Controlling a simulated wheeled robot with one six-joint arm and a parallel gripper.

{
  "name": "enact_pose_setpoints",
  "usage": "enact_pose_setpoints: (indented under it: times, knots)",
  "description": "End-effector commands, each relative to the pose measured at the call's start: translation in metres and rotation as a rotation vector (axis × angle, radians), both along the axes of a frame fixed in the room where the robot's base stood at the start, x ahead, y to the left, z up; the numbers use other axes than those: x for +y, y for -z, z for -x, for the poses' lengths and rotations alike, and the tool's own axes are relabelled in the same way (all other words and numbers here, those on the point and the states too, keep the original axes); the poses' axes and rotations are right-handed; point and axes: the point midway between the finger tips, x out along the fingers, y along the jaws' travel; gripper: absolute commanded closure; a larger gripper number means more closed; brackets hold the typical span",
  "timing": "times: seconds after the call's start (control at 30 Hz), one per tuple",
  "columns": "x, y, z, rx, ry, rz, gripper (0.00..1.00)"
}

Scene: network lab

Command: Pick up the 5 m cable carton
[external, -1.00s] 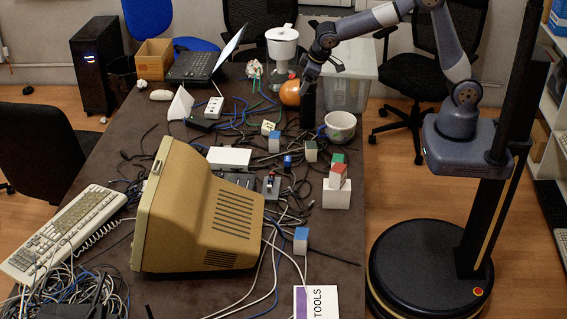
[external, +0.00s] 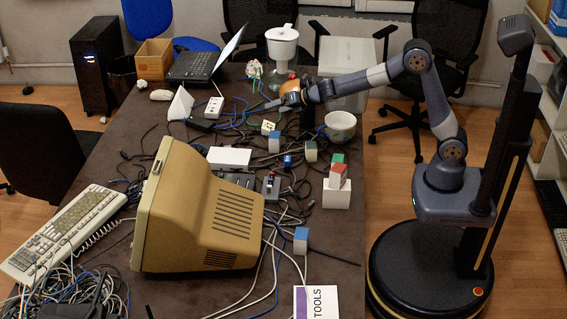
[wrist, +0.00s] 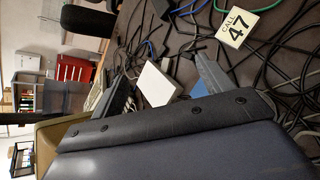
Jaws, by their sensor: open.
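My gripper (external: 272,103) is open and empty, pointing left above the cables near the far right part of the table. In the wrist view its two fingers (wrist: 165,88) stand apart, with a white block (wrist: 155,83) seen between them and a blue patch beside the right finger. No label reading 5 m is legible, so I cannot tell which box is the cable carton.
The beige monitor (external: 190,215) fills the table's middle. Loose cables cover much of the top.

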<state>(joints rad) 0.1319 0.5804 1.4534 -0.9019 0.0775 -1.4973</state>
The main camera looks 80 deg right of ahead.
Motion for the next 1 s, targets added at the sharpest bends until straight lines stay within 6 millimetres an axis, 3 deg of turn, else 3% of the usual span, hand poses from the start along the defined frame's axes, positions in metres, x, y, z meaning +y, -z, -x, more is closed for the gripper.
enact_pose_setpoints:
  times: [0.03, 0.1, 0.4, 1.0]
  knots:
    - [-0.001, 0.025, -0.002, -0.004, -0.072, 0.092, 0.25]
    - [0.000, 0.037, -0.004, -0.011, -0.180, 0.228, 0.25]
    - [0.006, 0.064, -0.008, -0.040, -0.464, 0.614, 0.25]
    - [0.007, 0.106, -0.008, -0.043, -0.491, 0.652, 0.25]
